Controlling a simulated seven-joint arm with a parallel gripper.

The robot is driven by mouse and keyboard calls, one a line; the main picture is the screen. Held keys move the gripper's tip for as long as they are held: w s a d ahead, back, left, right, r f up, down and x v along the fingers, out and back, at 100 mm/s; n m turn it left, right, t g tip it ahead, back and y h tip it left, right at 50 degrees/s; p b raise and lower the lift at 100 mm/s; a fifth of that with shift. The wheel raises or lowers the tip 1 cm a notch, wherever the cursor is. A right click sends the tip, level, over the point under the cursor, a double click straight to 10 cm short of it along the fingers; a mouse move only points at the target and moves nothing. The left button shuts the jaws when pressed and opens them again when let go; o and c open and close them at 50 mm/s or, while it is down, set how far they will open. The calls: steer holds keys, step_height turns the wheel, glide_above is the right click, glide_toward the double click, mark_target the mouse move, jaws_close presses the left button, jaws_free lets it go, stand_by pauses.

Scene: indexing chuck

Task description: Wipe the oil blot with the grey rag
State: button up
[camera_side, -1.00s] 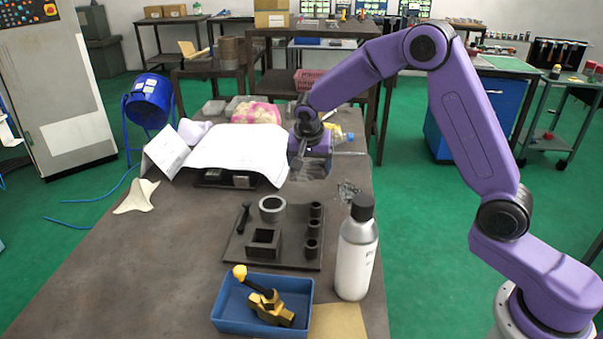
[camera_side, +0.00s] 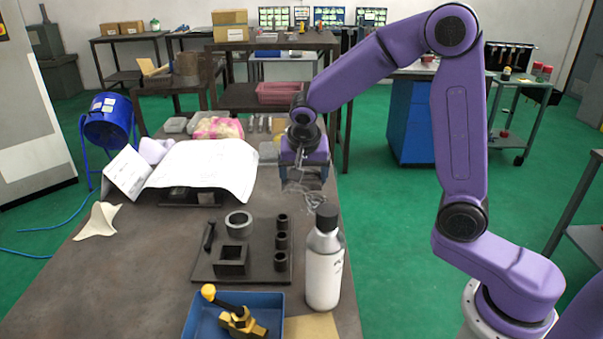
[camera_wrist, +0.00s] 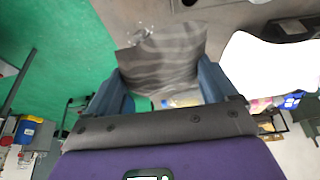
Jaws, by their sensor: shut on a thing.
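My gripper (camera_side: 304,172) is over the right edge of the bench, beyond the white bottle. In the wrist view its blue fingers (camera_wrist: 165,95) are shut on the grey rag (camera_wrist: 165,55), which spreads out past them with darker stripes. In the side view the rag (camera_side: 306,181) hangs below the gripper, just behind a shiny, tangled-looking patch (camera_side: 316,201) on the bench. The patch also shows at the rag's far edge in the wrist view (camera_wrist: 139,36). I cannot tell whether this is the oil blot or metal shavings. I cannot tell whether the rag touches the bench.
A white bottle with a black cap (camera_side: 324,270) stands near the right bench edge. A dark plate with rings and blocks (camera_side: 208,268), a blue tray (camera_side: 205,318), white paper sheets (camera_side: 215,168) and an off-white cloth (camera_side: 98,221) lie to the left. Bare bench lies at front left.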

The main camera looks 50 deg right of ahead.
mark_target(314, 193)
steer(key=o, duration=0.4)
steer(key=shift+c, duration=1.5)
steer(key=d+f+m+g, duration=0.1)
steer(key=m, duration=0.1)
steer(key=d+f+m, duration=0.1)
steer(key=d+m, duration=0.1)
steer(key=d+f+m+g+h, duration=0.1)
steer(key=f+m, duration=0.1)
steer(key=m, duration=0.1)
steer(key=shift+w+d+g, duration=0.15)
steer(key=shift+w+g, duration=0.15)
steer(key=shift+w, duration=0.1)
steer(key=shift+d+f+m+g, duration=0.2)
steer(key=shift+f+m, duration=0.3)
steer(key=shift+f, duration=1.5)
steer(key=shift+d+f+m+g, duration=0.1)
steer(key=shift+d+f+m, duration=0.3)
steer(key=shift+f, duration=1.6)
steer(key=shift+w+d+f, duration=0.6)
steer(key=shift+c, duration=0.4)
steer(key=shift+w+d, duration=3.2)
steer(key=shift+s+a, duration=3.85)
steer(key=shift+a, duration=0.05)
steer(key=shift+r, duration=4.15)
